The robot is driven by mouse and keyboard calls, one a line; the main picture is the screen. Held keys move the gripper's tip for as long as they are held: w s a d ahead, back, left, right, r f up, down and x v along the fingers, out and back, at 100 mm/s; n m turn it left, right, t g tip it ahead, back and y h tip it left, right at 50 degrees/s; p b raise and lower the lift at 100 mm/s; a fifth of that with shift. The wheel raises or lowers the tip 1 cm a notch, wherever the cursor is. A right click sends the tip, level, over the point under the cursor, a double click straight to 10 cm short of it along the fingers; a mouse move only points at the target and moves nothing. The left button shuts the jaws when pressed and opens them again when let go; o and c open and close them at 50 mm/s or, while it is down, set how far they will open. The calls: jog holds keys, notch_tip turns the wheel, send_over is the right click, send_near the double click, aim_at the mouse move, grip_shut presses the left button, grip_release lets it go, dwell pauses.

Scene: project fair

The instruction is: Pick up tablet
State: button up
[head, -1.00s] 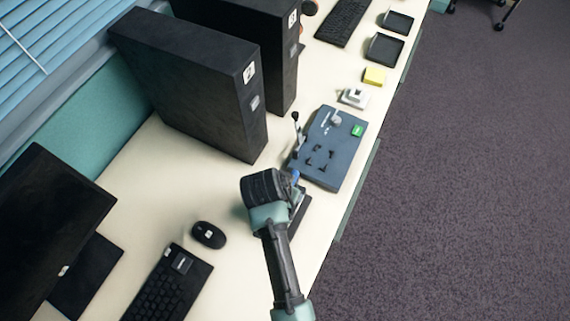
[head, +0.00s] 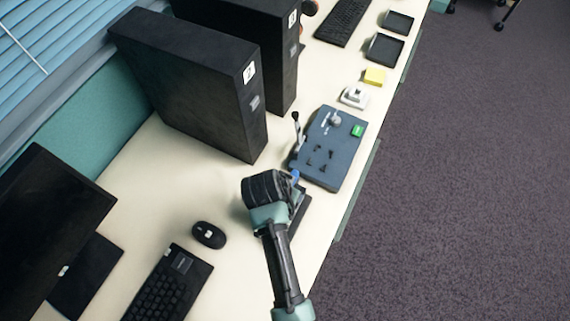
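A dark flat object (head: 299,216), which looks like the tablet, lies on the cream desk and shows only in part beside my wrist. My arm covers the rest of it. My gripper (head: 294,189) is low over the desk at this dark object, just in front of the blue-grey control panel. The fingers are mostly hidden behind my wrist, so I cannot tell whether they are open or touching the object.
The control panel (head: 335,160) with a lever stands close beyond my gripper. A mouse (head: 208,235) and keyboard (head: 168,288) lie to the left. Tall black boxes (head: 190,85) stand behind. A yellow block (head: 374,76) and dark trays (head: 385,48) are farther along. The desk edge is at right.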

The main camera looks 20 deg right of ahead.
jog(key=shift+c, duration=0.3)
grip_shut()
dwell(1.1)
